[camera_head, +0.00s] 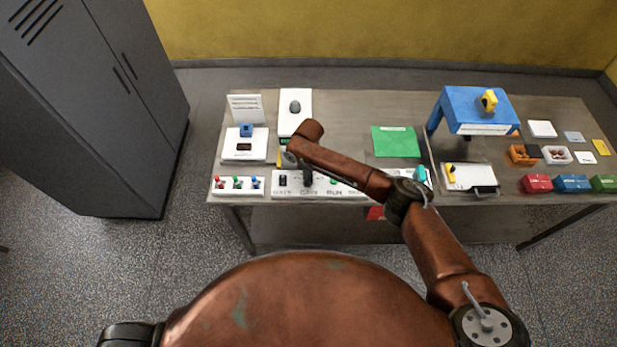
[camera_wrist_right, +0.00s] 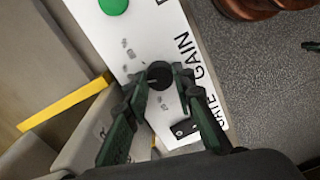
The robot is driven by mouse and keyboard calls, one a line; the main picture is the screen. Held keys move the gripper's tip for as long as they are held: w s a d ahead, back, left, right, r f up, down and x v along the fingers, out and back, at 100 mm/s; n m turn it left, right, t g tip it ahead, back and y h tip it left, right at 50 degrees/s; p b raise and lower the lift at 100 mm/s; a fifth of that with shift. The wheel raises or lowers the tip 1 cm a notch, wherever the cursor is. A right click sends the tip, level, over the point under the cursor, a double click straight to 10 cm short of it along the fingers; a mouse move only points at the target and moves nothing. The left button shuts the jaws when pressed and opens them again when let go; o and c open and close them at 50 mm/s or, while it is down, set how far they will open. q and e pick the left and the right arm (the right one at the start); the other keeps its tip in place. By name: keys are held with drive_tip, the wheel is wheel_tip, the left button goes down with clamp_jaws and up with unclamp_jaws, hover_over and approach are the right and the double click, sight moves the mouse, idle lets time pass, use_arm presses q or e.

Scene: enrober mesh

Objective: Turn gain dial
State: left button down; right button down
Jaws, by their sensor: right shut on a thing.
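The gain dial (camera_wrist_right: 160,75) is a small round black knob on a white panel (camera_wrist_right: 148,38), beside the printed word GAIN in the right wrist view. My right gripper (camera_wrist_right: 161,80) has its two dark green fingers on either side of the dial, shut on it. In the head view my right gripper (camera_head: 307,179) points down at the middle of the white panel (camera_head: 322,190) near the table's front edge. The dial is hidden there behind the gripper. My left gripper is not in view.
On the panel, a black switch (camera_wrist_right: 184,128) by GATE and a green button (camera_wrist_right: 113,4) flank the dial. A small panel with coloured switches (camera_head: 239,193) stands left. A green sheet (camera_head: 396,142) and a blue stand (camera_head: 470,103) are right on the table (camera_head: 350,110).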

drive_tip(key=c, duration=1.6)
unclamp_jaws()
drive_tip(key=shift+r, duration=0.15)
wheel_tip(320, 180, up, 12)
drive_tip(key=shift+f, duration=0.1)
